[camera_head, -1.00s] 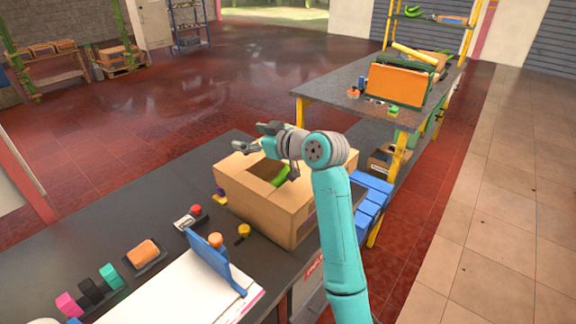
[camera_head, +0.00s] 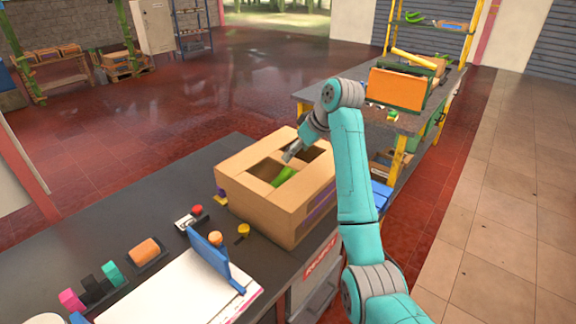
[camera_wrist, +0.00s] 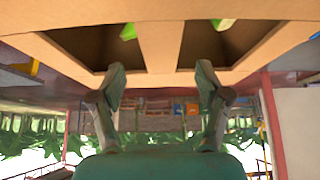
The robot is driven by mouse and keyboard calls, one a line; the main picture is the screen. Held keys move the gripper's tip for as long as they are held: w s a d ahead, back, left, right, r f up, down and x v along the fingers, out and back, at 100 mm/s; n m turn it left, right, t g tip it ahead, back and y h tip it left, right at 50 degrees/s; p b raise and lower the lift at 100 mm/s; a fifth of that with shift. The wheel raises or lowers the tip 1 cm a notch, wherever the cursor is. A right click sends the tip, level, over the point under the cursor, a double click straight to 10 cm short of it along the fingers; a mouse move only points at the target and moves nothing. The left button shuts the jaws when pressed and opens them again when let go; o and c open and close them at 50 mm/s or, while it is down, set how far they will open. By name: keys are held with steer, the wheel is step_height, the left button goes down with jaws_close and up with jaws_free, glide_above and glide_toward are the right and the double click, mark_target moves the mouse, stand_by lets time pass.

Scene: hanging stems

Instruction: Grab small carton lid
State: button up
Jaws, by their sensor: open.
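A brown cardboard carton (camera_head: 262,209) stands on the dark bench. Its top has two openings with a cardboard strip between them, and something green (camera_head: 284,176) shows inside. I cannot tell which part is the small carton lid. My gripper (camera_head: 288,158) is at the top of the carton, near its far side, partly hidden by my arm. In the wrist view my gripper (camera_wrist: 161,85) has its two fingers spread apart and empty, just in front of the carton's edge. The carton (camera_wrist: 158,50) fills the top of that view, with the strip centred between the fingers.
A blue upright clipboard-like piece (camera_head: 213,258) and white sheets (camera_head: 165,295) lie nearer on the bench. An orange item (camera_head: 145,251) and small coloured pieces sit to the left. A second table with an orange box (camera_head: 397,88) stands behind right.

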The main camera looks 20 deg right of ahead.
steer(key=shift+x, duration=2.9)
steer(key=shift+r, duration=0.1)
jaws_close()
